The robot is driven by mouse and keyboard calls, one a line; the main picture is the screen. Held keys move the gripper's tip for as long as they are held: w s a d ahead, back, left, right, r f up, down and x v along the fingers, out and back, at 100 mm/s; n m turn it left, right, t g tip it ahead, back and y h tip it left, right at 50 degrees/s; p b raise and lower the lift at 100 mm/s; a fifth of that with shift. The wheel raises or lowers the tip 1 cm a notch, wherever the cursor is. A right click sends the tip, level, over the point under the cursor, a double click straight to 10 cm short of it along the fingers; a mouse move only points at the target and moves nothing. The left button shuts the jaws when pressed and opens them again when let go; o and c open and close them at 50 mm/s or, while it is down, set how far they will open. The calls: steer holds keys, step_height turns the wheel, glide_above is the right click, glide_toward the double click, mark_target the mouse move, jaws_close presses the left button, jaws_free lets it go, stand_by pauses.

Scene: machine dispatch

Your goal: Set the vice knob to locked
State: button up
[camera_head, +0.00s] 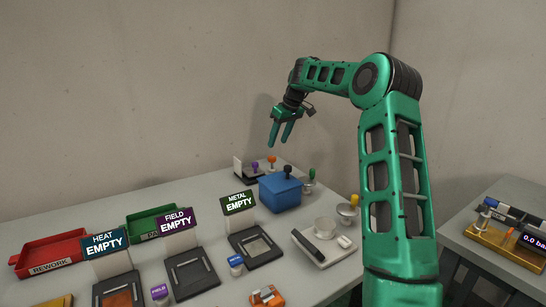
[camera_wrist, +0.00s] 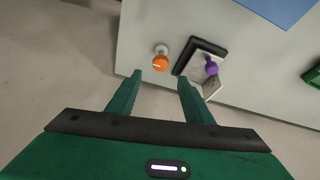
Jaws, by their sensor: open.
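No part is labelled as a vice, so I cannot tell for sure which knob is the vice knob. An orange knob (camera_head: 271,159) stands at the far end of the bench; in the wrist view the orange knob (camera_wrist: 160,63) shows a pale line on its top. Beside it is a purple knob (camera_head: 255,165), over a pale plate with a dark edge in the wrist view. A blue box (camera_head: 281,193) with a black knob (camera_head: 287,172) stands nearer. My gripper (camera_head: 280,140) is open and empty above the far end; in the wrist view its fingertips (camera_wrist: 160,78) point toward the orange knob, apart from it.
A green knob (camera_head: 312,174) and a yellow knob (camera_head: 354,200) stand along the bench's right edge. Red (camera_head: 48,252) and green (camera_head: 146,223) trays and several signs reading EMPTY stand to the left. A wall is behind; a second table (camera_head: 480,257) is at right.

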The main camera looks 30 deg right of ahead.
mark_target(272, 157)
steer(key=x, duration=0.8)
steer(key=shift+f, duration=0.1)
steer(key=shift+c, duration=0.5)
steer(key=c, duration=1)
steer(key=shift+o, duration=0.2)
steer(key=shift+w+d, duration=0.1)
steer(key=shift+d, duration=0.05)
